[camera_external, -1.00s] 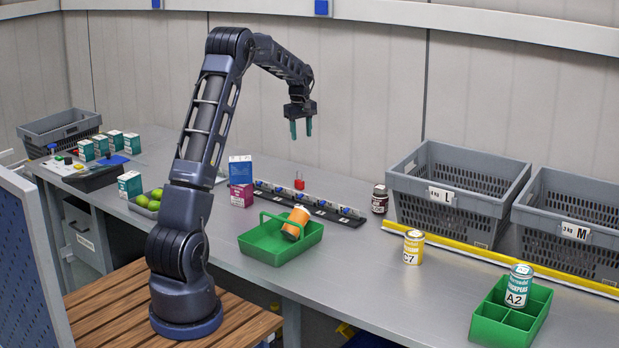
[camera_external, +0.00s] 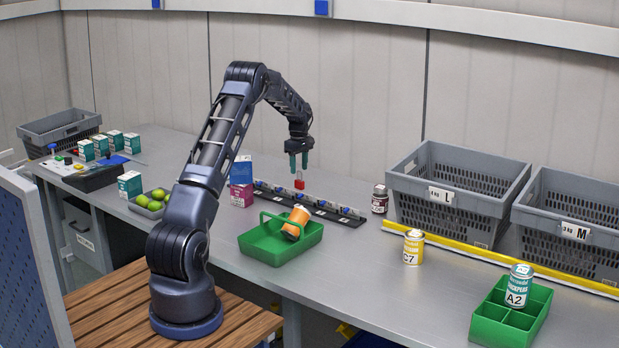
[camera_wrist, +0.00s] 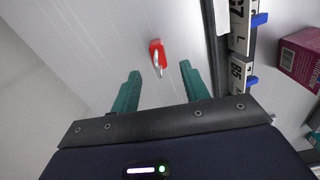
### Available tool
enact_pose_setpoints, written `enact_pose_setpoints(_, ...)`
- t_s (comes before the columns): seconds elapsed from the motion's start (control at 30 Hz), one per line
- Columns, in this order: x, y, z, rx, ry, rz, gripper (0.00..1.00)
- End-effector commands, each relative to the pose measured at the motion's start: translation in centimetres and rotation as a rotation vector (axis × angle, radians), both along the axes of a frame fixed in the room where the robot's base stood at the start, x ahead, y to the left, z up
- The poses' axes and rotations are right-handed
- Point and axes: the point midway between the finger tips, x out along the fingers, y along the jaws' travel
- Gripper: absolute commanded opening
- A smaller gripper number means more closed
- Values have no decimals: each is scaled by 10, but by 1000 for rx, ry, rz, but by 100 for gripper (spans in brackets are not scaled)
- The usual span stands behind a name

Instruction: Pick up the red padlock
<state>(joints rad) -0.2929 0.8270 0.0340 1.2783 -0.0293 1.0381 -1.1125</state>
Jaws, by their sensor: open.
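The red padlock (camera_external: 299,184) is on the grey bench, just behind the black rail with blue clips. In the wrist view the padlock (camera_wrist: 156,50) has a silver shackle that points towards my gripper. My gripper (camera_external: 299,161) is open above the padlock, with its green fingers pointing down. In the wrist view my gripper (camera_wrist: 160,80) has its fingers spread apart, and the padlock lies between their lines, a little beyond the tips. Nothing is held between the fingers.
The rail (camera_external: 325,208) runs close beside the padlock. A purple box (camera_external: 241,195) and a blue-white box stand left of it. A dark jar (camera_external: 380,199) stands to the right. The bench behind the padlock is clear.

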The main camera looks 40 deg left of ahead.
Motion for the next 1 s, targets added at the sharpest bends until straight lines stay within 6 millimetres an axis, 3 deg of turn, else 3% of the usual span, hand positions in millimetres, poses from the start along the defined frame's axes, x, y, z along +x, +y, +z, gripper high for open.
enact_pose_setpoints(0.37,1,0,-31,0,0,-2,45)
enact_pose_setpoints(0.6,2,0,-63,0,0,-1,45)
enact_pose_setpoints(0.87,3,0,-68,1,-1,-1,45)
enact_pose_setpoints(0.9,3,0,-68,1,-1,-1,44)
enact_pose_setpoints(1.0,3,0,-68,1,-1,-1,24)
